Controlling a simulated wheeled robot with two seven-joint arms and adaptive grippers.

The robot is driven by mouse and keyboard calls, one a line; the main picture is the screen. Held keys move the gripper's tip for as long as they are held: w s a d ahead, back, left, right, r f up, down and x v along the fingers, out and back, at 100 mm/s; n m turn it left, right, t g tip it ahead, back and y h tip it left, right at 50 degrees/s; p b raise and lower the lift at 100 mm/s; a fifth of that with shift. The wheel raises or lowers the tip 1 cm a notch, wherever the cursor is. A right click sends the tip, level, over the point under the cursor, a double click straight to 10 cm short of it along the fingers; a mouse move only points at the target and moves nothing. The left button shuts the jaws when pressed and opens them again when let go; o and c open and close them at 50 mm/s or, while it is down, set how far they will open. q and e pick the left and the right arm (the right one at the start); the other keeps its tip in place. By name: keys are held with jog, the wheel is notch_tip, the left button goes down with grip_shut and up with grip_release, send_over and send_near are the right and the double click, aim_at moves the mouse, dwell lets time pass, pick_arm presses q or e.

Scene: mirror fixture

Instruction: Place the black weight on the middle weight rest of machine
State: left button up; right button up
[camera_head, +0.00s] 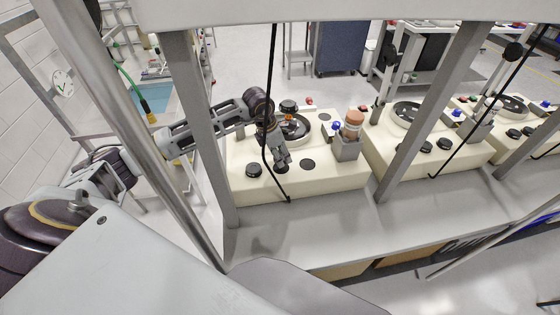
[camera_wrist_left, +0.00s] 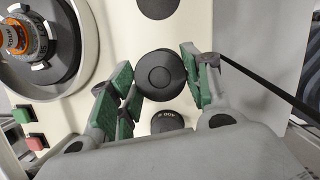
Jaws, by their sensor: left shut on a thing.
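My left gripper (camera_head: 281,163) reaches down over the front of the left cream machine (camera_head: 345,180). In the left wrist view its green-padded fingers are shut on a round black weight (camera_wrist_left: 160,75), one finger on each side. In that view the held weight is between a flat black disc rest (camera_wrist_left: 158,8) and another black weight (camera_wrist_left: 167,121) with white lettering. In the head view that other weight (camera_head: 254,170) sits left of the gripper and the bare disc rest (camera_head: 308,164) is to the right. The held weight covers the middle place; whether it touches a rest is hidden. My right gripper is out of view.
A round turntable (camera_head: 295,127) with an orange-topped part stands behind the gripper. A grey holder (camera_head: 347,149) with an orange-brown cylinder is to the right. A thin black rod (camera_head: 265,135) passes close to the gripper. Grey frame posts (camera_head: 205,130) flank the machine.

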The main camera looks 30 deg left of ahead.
pick_arm(q)
jog(key=shift+f, duration=0.2)
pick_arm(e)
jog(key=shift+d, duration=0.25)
pick_arm(q)
jog(key=shift+f+p, duration=0.3)
jog(key=shift+f, duration=1.55)
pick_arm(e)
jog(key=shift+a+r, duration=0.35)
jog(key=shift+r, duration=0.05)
pick_arm(q)
jog(key=shift+f, duration=0.2)
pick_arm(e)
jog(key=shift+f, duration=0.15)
